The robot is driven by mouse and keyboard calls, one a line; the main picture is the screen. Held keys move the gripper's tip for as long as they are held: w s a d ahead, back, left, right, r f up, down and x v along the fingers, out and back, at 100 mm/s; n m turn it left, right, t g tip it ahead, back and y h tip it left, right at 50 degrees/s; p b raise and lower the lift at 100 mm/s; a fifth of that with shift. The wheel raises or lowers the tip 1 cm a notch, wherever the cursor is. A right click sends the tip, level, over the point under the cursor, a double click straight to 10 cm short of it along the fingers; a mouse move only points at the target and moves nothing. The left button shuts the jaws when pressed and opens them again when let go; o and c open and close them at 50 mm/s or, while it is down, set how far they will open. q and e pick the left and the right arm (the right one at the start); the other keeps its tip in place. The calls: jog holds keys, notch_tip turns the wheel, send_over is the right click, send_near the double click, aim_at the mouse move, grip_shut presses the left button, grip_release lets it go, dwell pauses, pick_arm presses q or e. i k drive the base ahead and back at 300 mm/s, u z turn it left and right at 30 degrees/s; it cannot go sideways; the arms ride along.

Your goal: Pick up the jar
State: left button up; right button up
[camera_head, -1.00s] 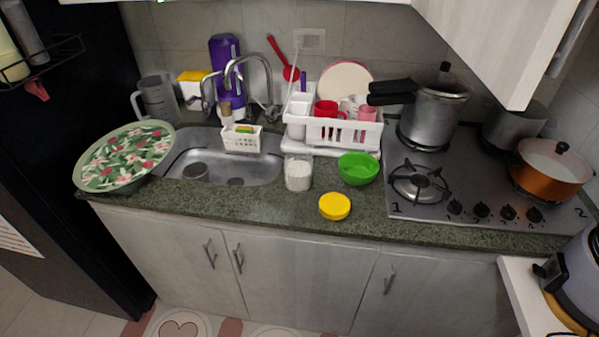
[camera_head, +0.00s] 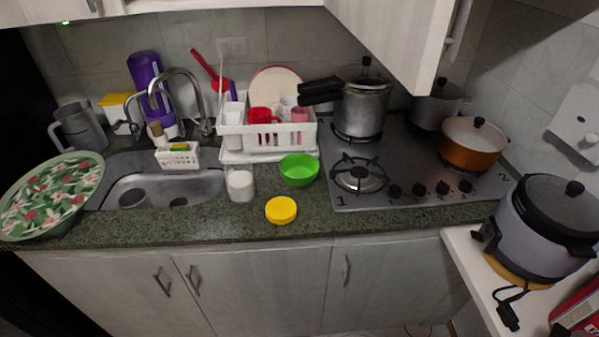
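A clear jar with white contents (camera_head: 240,184) stands upright on the dark green counter, between the sink and the green bowl. A round yellow lid (camera_head: 281,210) lies on the counter in front of the bowl, to the right of the jar and apart from it. Neither of my grippers shows in the head view.
A green bowl (camera_head: 299,170) and a white dish rack (camera_head: 268,136) stand close to the jar. The sink (camera_head: 160,188) is to the left, the stove (camera_head: 400,185) with pots to the right. A rice cooker (camera_head: 543,230) stands at the far right. An upper cabinet (camera_head: 395,40) hangs above the stove.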

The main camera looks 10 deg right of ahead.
aim_at(241, 181)
jog(key=u, duration=2)
jog(key=i, duration=0.95)
jog(key=z, duration=2.4)
